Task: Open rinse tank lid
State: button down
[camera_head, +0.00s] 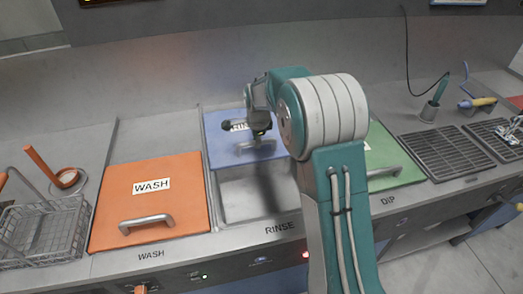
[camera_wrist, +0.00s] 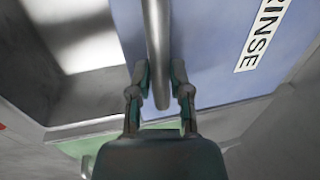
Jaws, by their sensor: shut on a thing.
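The blue rinse tank lid (camera_head: 222,150) lies slid back toward the rear of the counter, and the front part of the rinse tank (camera_head: 240,200) shows open below it. My gripper (camera_head: 258,140) is over the lid at its metal handle (camera_head: 248,148). In the wrist view my gripper (camera_wrist: 160,85) is shut on the handle (camera_wrist: 158,45), with one finger on each side of the bar. The blue lid (camera_wrist: 210,60) with its RINSE label (camera_wrist: 263,35) fills the right of that view. My arm hides the right part of the tank in the head view.
An orange WASH lid (camera_head: 170,205) covers the tank to the left. A green lid (camera_head: 400,160) covers the DIP tank to the right, partly behind my arm. A wire basket (camera_head: 45,235) stands at the far left. Dark grates (camera_head: 440,150) lie at the right.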

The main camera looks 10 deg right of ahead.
jog(key=shift+w+a, duration=0.15)
jog(key=shift+w, duration=1.15)
jog(key=shift+w+a, duration=0.15)
jog(key=shift+w, duration=1.1)
jog(key=c, duration=0.6)
grip_release()
jog(key=shift+a, duration=0.15)
jog(key=shift+o, duration=0.2)
jog(key=shift+d+r, duration=0.3)
jog(key=shift+r, duration=0.05)
notch_tip(320, 180, up, 11)
jog(key=s, duration=0.2)
jog(key=shift+a, duration=0.3)
